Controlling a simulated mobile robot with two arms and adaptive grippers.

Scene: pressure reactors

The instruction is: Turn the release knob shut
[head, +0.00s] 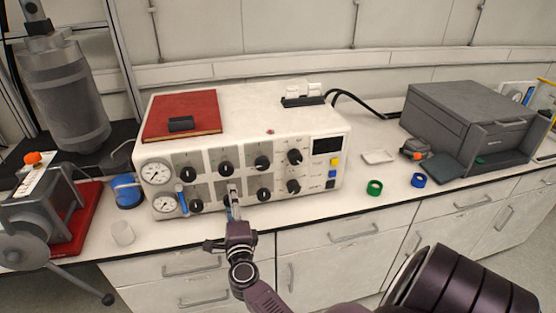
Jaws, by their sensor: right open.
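The white control box (306,193) stands on the bench with two rows of black knobs on its front. The upper row shows several knobs, one of them the second from the left (226,168). In the lower row I see a left knob (196,206), a third knob (264,195) and a right knob (293,187). My right gripper (234,200) is open in front of the second lower knob and largely hides it. I cannot read the labels, so I cannot tell which is the release knob, nor whether the fingers touch. My left gripper is out of view.
Two gauges (156,172) and a blue-capped tube are at the box's left end. A red book (182,115) lies on top. A white cup (122,232) and blue-lidded jar (127,190) stand left. Green (374,188) and blue rings (418,180) and a grey case (465,125) are right.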

